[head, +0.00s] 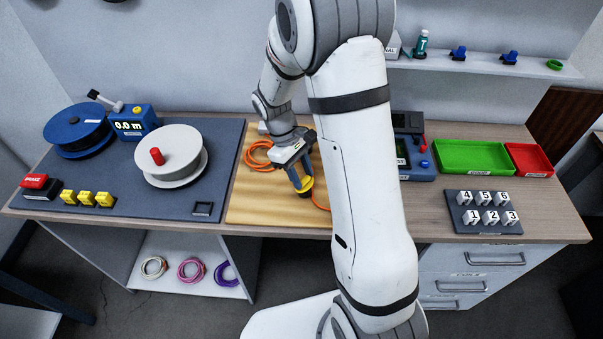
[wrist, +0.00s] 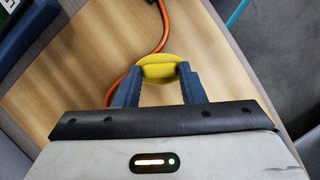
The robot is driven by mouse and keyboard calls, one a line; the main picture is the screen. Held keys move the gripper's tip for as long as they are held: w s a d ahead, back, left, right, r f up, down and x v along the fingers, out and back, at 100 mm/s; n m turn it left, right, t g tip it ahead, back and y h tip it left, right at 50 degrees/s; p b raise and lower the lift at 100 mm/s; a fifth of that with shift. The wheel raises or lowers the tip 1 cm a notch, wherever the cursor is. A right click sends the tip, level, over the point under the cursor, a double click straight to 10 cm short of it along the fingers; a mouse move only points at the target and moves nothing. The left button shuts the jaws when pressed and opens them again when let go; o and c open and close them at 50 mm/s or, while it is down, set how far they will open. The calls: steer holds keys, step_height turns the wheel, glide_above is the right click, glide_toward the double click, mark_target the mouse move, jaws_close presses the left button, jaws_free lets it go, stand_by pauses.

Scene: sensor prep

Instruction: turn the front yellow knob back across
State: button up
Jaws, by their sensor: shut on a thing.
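In the wrist view, my gripper (wrist: 158,82) is shut on a yellow knob (wrist: 160,66), with one dark finger on each side of it. The knob has a round yellow top with a raised bar across it. In the head view, my gripper (head: 302,184) reaches down onto the same yellow knob (head: 305,183) near the front of the wooden board (head: 255,205). The knob's lower body is mostly hidden by my fingers. An orange hose or cable (wrist: 166,25) runs past the knob on the board.
A white reel (head: 190,170) with a red handle and a blue reel (head: 78,135) stand at left. Yellow blocks (head: 85,198) line the front left. A green tray (head: 470,157), a red tray (head: 528,158) and numbered white blocks (head: 482,199) are at right. My arm hides the middle.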

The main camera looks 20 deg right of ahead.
steer(key=m, duration=0.2)
steer(key=m+y, duration=0.1)
steer(key=m+g+y, duration=0.1)
steer(key=m, duration=0.1)
steer(key=shift+w+d+m+b, duration=0.1)
steer(key=shift+d+m+b, duration=0.15)
steer(key=shift+m+b, duration=0.05)
steer(key=m+y, duration=0.1)
steer(key=m, duration=0.1)
steer(key=m+y, duration=0.1)
steer(key=m, duration=0.2)
steer(key=shift+d+m+b, duration=0.2)
steer(key=shift+m+b, duration=0.1)
steer(key=o, duration=1)
steer(key=b+v, duration=0.1)
steer(key=v, duration=0.6)
steer(key=shift+w+d+r, duration=0.1)
steer(key=shift+d+r, duration=0.05)
steer(key=shift+r, duration=0.2)
